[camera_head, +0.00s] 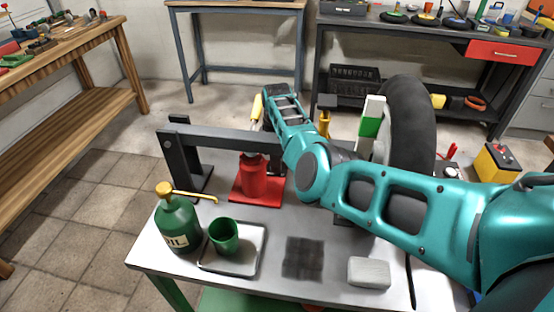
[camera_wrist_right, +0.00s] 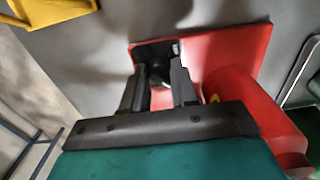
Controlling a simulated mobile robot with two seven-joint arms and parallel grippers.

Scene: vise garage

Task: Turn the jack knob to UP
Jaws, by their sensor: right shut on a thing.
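The red jack (camera_head: 252,182) stands on its red base plate on the bench, under a dark bar. My right arm reaches over the bench from the right, and its hand is beyond the bar, with the fingertips hidden in the head view. In the wrist view, my right gripper (camera_wrist_right: 158,82) is at the jack's red base (camera_wrist_right: 222,52), beside the red cylinder (camera_wrist_right: 245,98). Its two black fingers are shut on a small dark knob (camera_wrist_right: 160,68), mostly hidden between them. The knob's setting cannot be read. My left gripper is not in view.
A green oil can (camera_head: 176,226) and a green cup (camera_head: 224,236) on a tray stand at the bench's front left. A grey block (camera_head: 369,272) lies at the front right. A black tyre (camera_head: 409,120) stands behind my arm. The dark frame (camera_head: 222,140) spans the jack.

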